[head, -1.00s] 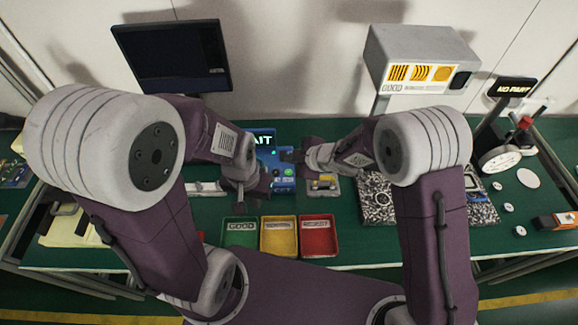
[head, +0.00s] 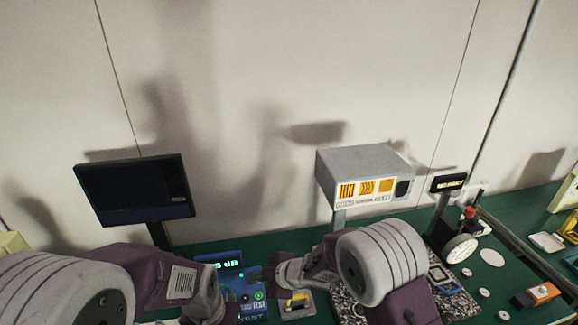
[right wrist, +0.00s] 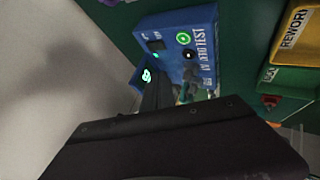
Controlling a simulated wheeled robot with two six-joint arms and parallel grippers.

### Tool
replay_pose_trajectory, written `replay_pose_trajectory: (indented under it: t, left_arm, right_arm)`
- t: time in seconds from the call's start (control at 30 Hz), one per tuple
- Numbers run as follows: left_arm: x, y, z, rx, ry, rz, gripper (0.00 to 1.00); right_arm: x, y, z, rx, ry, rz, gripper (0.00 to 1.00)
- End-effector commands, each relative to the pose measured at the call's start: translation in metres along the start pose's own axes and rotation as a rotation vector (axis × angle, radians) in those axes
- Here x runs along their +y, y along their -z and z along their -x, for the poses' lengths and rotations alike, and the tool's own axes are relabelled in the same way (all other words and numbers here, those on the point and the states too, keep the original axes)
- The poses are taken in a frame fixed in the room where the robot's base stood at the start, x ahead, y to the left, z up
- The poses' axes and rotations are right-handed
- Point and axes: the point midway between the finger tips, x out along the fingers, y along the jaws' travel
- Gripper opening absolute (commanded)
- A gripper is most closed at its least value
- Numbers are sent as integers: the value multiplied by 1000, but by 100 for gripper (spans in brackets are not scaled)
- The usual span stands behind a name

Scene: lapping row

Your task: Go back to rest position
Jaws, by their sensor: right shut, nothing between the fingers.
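My right gripper (head: 262,277) points left in the head view, beside the blue tester box (head: 228,258) with its lit display. In the right wrist view its dark fingers (right wrist: 172,92) are together with nothing between them. The blue box (right wrist: 185,50), with a green ring button, shows just beyond the fingers. My left gripper (head: 208,308) is at the bottom of the head view, left of the tester's lower part. Its fingertips are not clear, partly cut off by the frame edge.
A dark monitor (head: 133,190) stands back left, and a grey labelled box (head: 365,175) on a post stands back right. A dial gauge (head: 460,248) is farther right. The yellow bin (right wrist: 298,35) and green bin (right wrist: 290,78) show in the right wrist view.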

Motion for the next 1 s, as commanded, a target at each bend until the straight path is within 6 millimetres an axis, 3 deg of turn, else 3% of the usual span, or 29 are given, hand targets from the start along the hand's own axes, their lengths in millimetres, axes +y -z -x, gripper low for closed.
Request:
replay_pose_trajectory:
  t: [0.07, 0.17, 0.2, 0.27, 0.37, 0.43, 0.5, 0.63, 0.7, 0.8, 1.0]
  left_arm:
    - [0, 0, 0, 0, 0, 0, 0]
    - [0, 0, 0, 0, 0, 0, 0]
    - [0, 0, 0, 0, 0, 0, 0]
    - [0, 0, 0, 0, 0, 0, 0]
    - [0, 0, 0, 0, 0, 0, 0]
    - [0, 0, 0, 0, 0, 0, 0]
    - [0, 0, 0, 0, 0, 0, 0]
    - [0, 0, 0, 0, 0, 0, 0]
    - [0, 0, 0, 0, 0, 0, 0]
    - [0, 0, 0, 0, 0, 0, 0]
    - [0, 0, 0, 0, 0, 0, 0]
  right_arm:
    - [29, -9, 17, -10, -62, -18, 0]
    - [81, -36, 74, -55, -205, -104, 0]
    - [94, -58, 103, -107, -265, -187, 0]
    - [98, -96, 146, -210, -339, -357, 0]
    - [63, -156, 210, -395, -412, -716, 0]
    - [15, -182, 242, -511, -416, -990, 0]
    - [-38, -189, 258, -605, -379, -1231, 0]
    - [-114, -178, 264, -734, -256, -1526, 0]
    - [-136, -172, 266, -779, -208, -1618, 0]
    - [-149, -166, 269, -815, -174, -1682, 0]
    - [-149, -166, 269, -818, -176, -1685, 0]
